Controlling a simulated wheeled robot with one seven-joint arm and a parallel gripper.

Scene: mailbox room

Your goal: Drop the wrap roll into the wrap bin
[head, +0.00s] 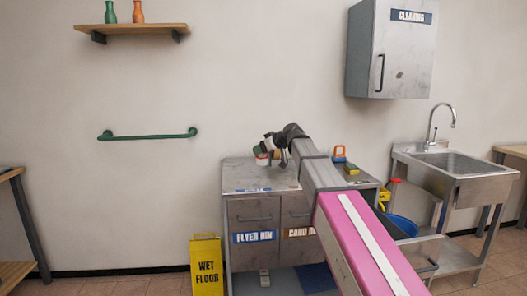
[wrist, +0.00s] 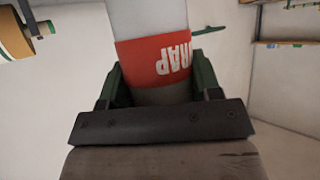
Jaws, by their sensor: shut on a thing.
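The wrap roll (wrist: 150,60) is a pale cylinder with a red band; its white lettering shows upside down in the wrist view. My gripper (wrist: 160,82) is shut on it, with a dark green finger on either side. In the head view, my gripper (head: 273,147) is over the left part of the metal cabinet top. A small red and white shape shows beside it, but the roll's outline is unclear there. No bin label reading "wrap" is visible. My arm covers part of the cabinet front.
The metal cabinet (head: 240,184) has drawers labelled flyer bin (head: 254,237) and card bin (head: 297,232). A yellow wet floor sign (head: 206,265) stands left of it. A sink (head: 455,163) and blue bucket (head: 403,225) are right. A grey wall cabinet (head: 402,55) hangs above.

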